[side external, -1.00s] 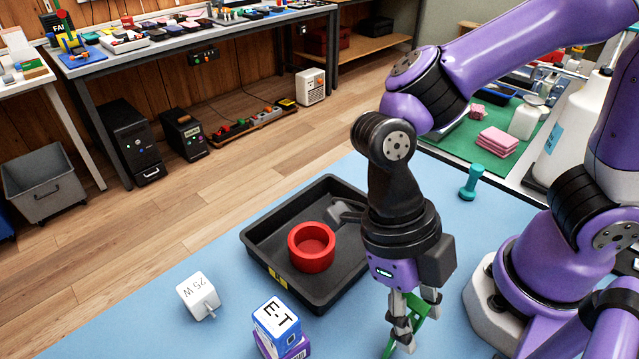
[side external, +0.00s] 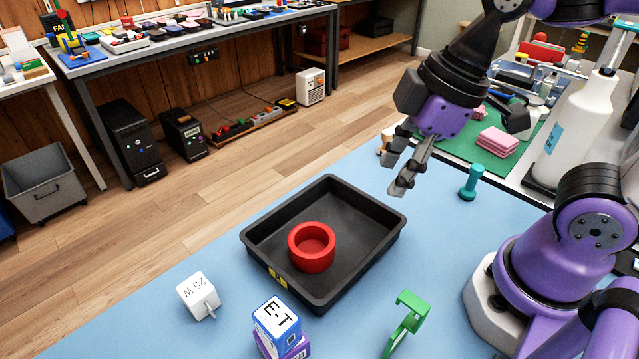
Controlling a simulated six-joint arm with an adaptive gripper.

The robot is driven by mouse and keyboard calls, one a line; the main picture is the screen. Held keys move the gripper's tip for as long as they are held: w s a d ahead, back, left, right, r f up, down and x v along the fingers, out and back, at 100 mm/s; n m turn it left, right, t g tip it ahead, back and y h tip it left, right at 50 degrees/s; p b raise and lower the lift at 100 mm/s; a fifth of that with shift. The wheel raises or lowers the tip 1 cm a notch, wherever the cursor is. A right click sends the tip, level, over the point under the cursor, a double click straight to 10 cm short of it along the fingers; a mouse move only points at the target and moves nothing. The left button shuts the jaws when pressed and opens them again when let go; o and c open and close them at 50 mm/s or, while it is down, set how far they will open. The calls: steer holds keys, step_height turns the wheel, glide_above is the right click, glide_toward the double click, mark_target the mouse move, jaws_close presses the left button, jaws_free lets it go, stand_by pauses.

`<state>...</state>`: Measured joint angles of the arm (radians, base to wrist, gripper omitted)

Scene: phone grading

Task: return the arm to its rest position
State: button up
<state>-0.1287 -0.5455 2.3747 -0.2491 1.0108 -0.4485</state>
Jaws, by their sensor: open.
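My gripper (side external: 397,168) is open and raised above the far right of the blue mat (side external: 215,256), with its fingers tilted down toward the left. Nothing shows between the fingers. It is apart from the black tray (side external: 370,250), up and to the right of the tray's far corner in the picture. A red ring-shaped cup (side external: 312,246) sits in the tray. A green bracket-like stand (side external: 408,318) stands on the mat at the front right, clear of my gripper.
A white 25 W charger (side external: 198,294) and stacked blue and purple boxes (side external: 277,322) stand left of the green stand. A teal dumbbell-shaped piece (side external: 471,183) stands near the mat's right edge. A white bottle (side external: 575,130) stands on the bench at right.

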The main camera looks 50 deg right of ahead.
steer(key=d+m+t+h, duration=0.2)
steer(key=d+m, duration=0.4)
steer(key=m, duration=0.3)
steer(key=shift+w+d+r+t, duration=0.25)
steer(key=shift+w+r+t, duration=0.05)
steer(key=shift+w+r, duration=0.1)
